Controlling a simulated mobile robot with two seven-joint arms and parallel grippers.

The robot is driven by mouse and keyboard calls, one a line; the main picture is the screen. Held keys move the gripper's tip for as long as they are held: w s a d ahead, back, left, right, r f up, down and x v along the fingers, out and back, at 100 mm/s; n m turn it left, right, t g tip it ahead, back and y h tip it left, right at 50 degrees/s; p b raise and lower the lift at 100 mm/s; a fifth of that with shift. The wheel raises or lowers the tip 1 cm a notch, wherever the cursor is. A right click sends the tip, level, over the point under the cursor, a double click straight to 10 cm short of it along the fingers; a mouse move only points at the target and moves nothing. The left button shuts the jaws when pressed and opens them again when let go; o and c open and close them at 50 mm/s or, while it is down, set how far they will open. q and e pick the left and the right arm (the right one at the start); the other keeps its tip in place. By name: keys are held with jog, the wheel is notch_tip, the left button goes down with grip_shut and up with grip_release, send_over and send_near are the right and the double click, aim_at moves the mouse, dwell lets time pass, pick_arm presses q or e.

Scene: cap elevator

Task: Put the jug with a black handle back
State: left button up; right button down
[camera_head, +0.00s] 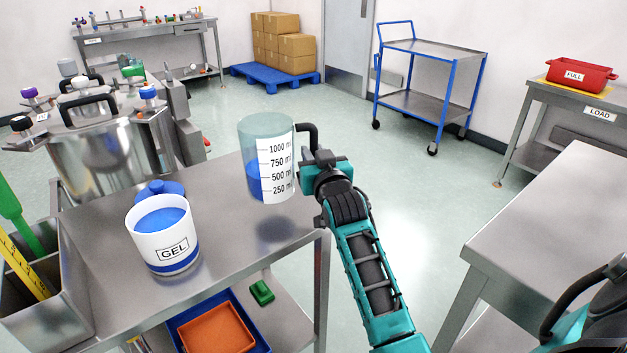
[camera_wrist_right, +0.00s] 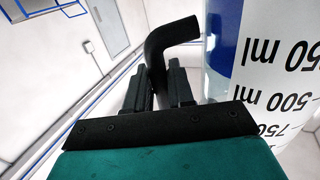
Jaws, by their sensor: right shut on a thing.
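The clear jug with a black handle (camera_head: 277,172) shows printed volume marks and blue liquid inside. It is upright, a little above the right end of the steel table (camera_head: 215,225), with a dark shadow on the top below it. My right gripper (camera_head: 318,160) is shut on its black handle (camera_head: 306,128), on the jug's right side. In the right wrist view, the handle (camera_wrist_right: 165,45) runs down between the two fingers (camera_wrist_right: 160,78), and the jug's marked wall (camera_wrist_right: 275,80) is beside them. My left gripper is not in view.
A white GEL tub (camera_head: 165,240) with a blue lid (camera_head: 160,190) behind it stands left of the jug. Steel vessels (camera_head: 95,145) are behind; a bin with tools (camera_head: 50,290) is at left. Another steel table (camera_head: 560,215) is at right, beyond open floor.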

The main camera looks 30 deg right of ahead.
jog(key=shift+f, duration=0.45)
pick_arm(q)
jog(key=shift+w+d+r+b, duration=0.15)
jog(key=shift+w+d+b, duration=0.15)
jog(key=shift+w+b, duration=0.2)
pick_arm(e)
jog(key=shift+f, duration=1.95)
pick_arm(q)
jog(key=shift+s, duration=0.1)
pick_arm(e)
jog(key=shift+f, duration=0.1)
jog(key=c, duration=1.4)
grip_release()
jog(key=shift+f, duration=0.2)
jog(key=o, duration=0.4)
